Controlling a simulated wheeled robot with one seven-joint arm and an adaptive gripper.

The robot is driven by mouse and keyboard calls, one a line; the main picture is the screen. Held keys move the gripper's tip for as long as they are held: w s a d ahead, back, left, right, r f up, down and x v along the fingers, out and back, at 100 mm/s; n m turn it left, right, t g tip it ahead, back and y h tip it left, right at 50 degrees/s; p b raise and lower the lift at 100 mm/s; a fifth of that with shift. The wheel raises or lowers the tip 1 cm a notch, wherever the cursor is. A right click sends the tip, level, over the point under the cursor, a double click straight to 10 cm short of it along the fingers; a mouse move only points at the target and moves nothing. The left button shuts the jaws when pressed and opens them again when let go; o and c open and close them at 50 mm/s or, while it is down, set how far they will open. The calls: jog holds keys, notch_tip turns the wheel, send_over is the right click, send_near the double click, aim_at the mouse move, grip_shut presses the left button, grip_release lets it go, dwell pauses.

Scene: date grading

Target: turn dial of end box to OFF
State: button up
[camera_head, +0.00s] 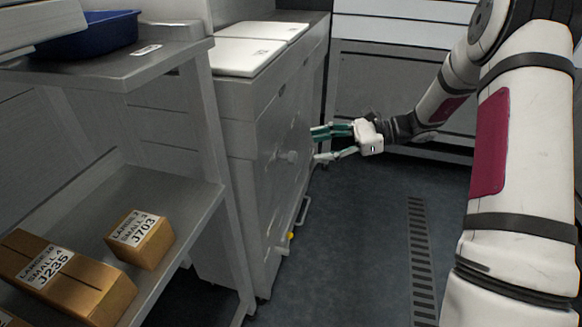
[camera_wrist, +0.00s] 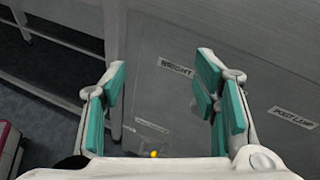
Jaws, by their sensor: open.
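The end box (camera_head: 240,115) is a grey cabinet with white lids on top. A round grey knob (camera_head: 288,156), which looks like a dial, stands out from its side face. My gripper (camera_head: 318,146) is open and empty, with its green-padded fingers to the right of the knob and pointing at the face. It seems apart from the knob. In the wrist view my open fingers (camera_wrist: 160,68) frame a grey panel (camera_wrist: 165,100) with a "BRIGHT" label (camera_wrist: 176,67) and another label (camera_wrist: 294,118), perhaps "FOOTLAMP". I cannot make out the knob or its setting there.
A metal shelf (camera_head: 185,205) at the left holds cartons (camera_head: 140,238) and a blue tray (camera_head: 88,36). A small yellow part (camera_head: 291,236) and a handle (camera_head: 303,212) sit low on the cabinet. The floor (camera_head: 350,240) right of it is clear, with a drain grate (camera_head: 420,260).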

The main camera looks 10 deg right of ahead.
aim_at(296, 158)
jog(key=w+d+f+m+t+y+b, duration=0.1)
jog(key=w+d+f+m+t+b, duration=0.1)
jog(key=w+d+f+m, duration=0.3)
jog(key=d+f+t+b, duration=0.2)
jog(key=f+t, duration=0.1)
jog(key=f, duration=0.4)
jog(key=b+x, duration=0.3)
jog(key=x, duration=1)
jog(key=shift+w+a+r, duration=0.1)
jog(key=shift+w+a, duration=0.05)
jog(key=shift+a, duration=0.05)
jog(key=c, duration=1.2)
